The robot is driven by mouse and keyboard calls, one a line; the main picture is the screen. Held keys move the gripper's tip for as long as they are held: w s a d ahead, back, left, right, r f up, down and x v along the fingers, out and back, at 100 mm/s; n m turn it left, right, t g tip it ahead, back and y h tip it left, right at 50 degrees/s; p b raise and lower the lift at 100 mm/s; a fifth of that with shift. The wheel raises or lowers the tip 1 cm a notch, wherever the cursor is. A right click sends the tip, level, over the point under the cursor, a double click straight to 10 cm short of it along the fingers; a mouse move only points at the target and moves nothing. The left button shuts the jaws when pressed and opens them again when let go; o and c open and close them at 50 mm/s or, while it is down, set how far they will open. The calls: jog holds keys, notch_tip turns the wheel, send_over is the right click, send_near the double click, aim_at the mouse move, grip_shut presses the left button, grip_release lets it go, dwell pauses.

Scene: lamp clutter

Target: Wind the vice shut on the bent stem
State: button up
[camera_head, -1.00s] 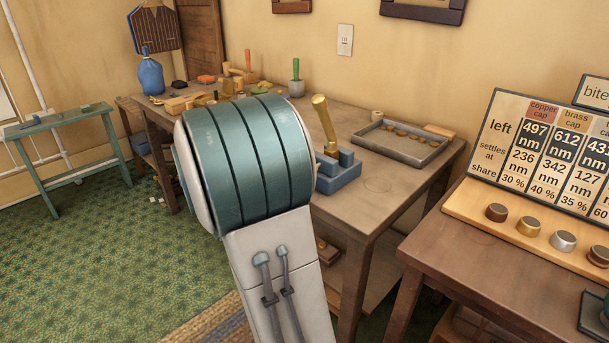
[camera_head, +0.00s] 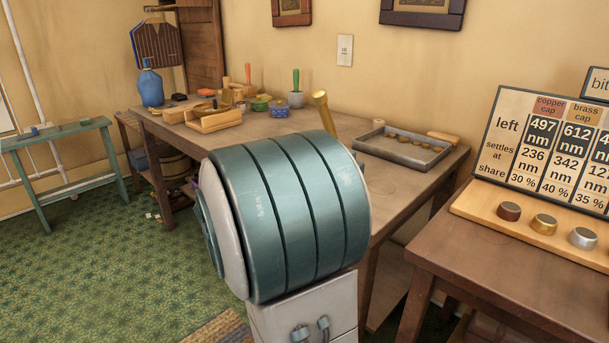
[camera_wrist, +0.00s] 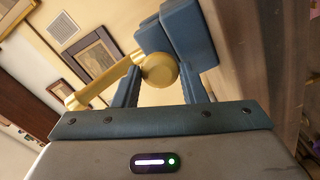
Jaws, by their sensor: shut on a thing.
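The blue vice (camera_wrist: 186,32) shows in the wrist view as blocks at the top middle. A gold rod (camera_wrist: 104,82) runs left from it to a bent, thickened end. In the head view the top of the gold rod (camera_head: 323,112) rises behind my arm, which hides nearly all of the vice. A gold round knob (camera_wrist: 160,71) faces the wrist camera in front of the vice; how it joins the rod is unclear. My gripper (camera_wrist: 162,75) is shut on this knob, one dark blue finger at each side. The gap between the vice jaws cannot be judged.
A grey tray (camera_head: 385,158) with small caps stands to the right on the workbench (camera_head: 287,121). A wooden tray (camera_head: 214,122), a green tin (camera_head: 260,104) and a blue bottle (camera_head: 150,88) are farther left. A second table (camera_head: 480,245) with a display board is at right.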

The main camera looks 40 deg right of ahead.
jog(key=m+b, duration=0.3)
jog(key=b, duration=0.3)
jog(key=shift+b, duration=0.3)
jog(key=o, duration=0.5)
jog(key=shift+c, duration=0.2)
jog(key=shift+s+a+b, duration=0.2)
jog(key=shift+a+b, duration=0.4)
jog(key=shift+a, duration=1.9)
